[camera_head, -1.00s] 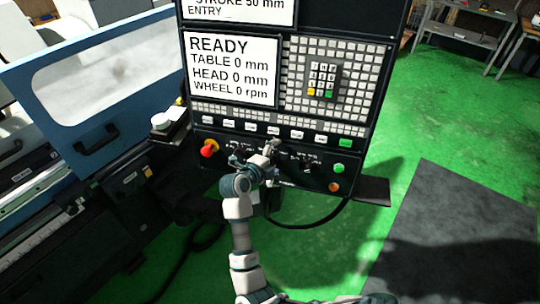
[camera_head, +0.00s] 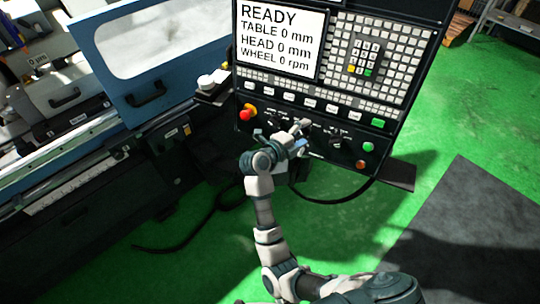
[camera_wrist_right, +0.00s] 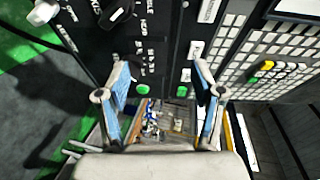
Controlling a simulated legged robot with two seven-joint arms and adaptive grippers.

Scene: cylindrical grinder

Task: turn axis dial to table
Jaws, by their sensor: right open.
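The control panel (camera_head: 345,75) stands upright, its screen reading READY, TABLE 0 mm, HEAD 0 mm, WHEEL 0 rpm. Its lower strip carries dark dials with small white labels. One dial (camera_head: 335,141) shows right of my gripper; others are partly hidden behind the gripper. In the right wrist view a black dial (camera_wrist_right: 118,14) with a pale pointer sits at the top, beside small labels. I cannot read for certain which label it points at. My right gripper (camera_head: 298,138) is open and empty in front of the lower strip. Its fingers, with blue pads (camera_wrist_right: 160,78), are apart from that dial. My left gripper is out of view.
A red stop button (camera_head: 246,112) is left of the dials; green (camera_head: 368,146) and orange (camera_head: 361,164) buttons are right. A ledge (camera_head: 388,175) juts out below. The blue machine door (camera_head: 150,50) stands left. Green floor lies open around a dark mat (camera_head: 470,230).

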